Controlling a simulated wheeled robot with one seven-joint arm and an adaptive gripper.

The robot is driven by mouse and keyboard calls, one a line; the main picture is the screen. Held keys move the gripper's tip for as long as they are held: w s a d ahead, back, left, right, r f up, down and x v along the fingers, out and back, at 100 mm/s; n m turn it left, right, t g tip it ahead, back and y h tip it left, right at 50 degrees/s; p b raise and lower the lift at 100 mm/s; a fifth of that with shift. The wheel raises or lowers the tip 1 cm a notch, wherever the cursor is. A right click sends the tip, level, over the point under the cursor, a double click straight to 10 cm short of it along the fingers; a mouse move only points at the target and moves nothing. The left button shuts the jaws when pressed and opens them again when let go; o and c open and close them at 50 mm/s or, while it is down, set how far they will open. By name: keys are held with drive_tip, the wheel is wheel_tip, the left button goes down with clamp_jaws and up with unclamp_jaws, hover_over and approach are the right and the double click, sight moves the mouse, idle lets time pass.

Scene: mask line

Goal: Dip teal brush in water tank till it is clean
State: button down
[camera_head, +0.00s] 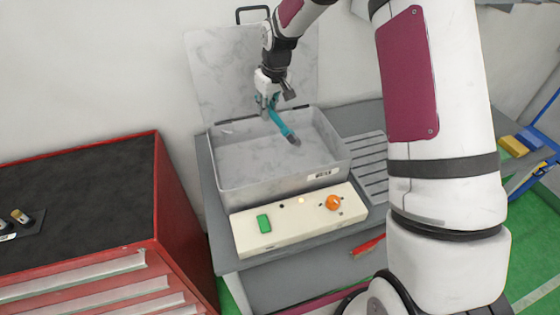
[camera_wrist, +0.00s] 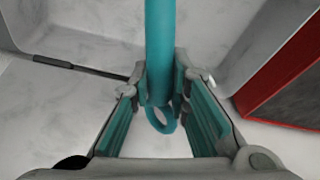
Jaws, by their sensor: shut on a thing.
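My gripper (camera_head: 268,98) is shut on the teal brush (camera_head: 282,125) and holds it over the open water tank (camera_head: 228,172). The brush slants down to the right, and its dark tip is over the inside of the tank. I cannot tell whether the tip touches water. In the wrist view, the brush handle (camera_wrist: 159,45) stands between the fingers of my gripper (camera_wrist: 160,85), with a loop at its near end. The tank's lid (camera_head: 225,70) is raised at the back.
A control panel with a green button (camera_head: 264,223) and an orange knob (camera_head: 333,202) is in front of the tank. A red cabinet (camera_head: 155,200) with a black top stands at left. A red-handled thing (camera_head: 368,246) lies at the bench's front. A slotted grey surface (camera_head: 366,168) is at right.

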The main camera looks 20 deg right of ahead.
drive_tip(key=shift+r, duration=0.1)
idle(0.3)
drive_tip(key=shift+w+v, duration=0.2)
drive_tip(key=shift+v, duration=0.7)
drive_tip(key=shift+w+v, duration=0.2)
drive_tip(key=shift+v, duration=0.75)
drive_tip(key=shift+a+r, duration=0.1)
drive_tip(key=shift+a, duration=0.05)
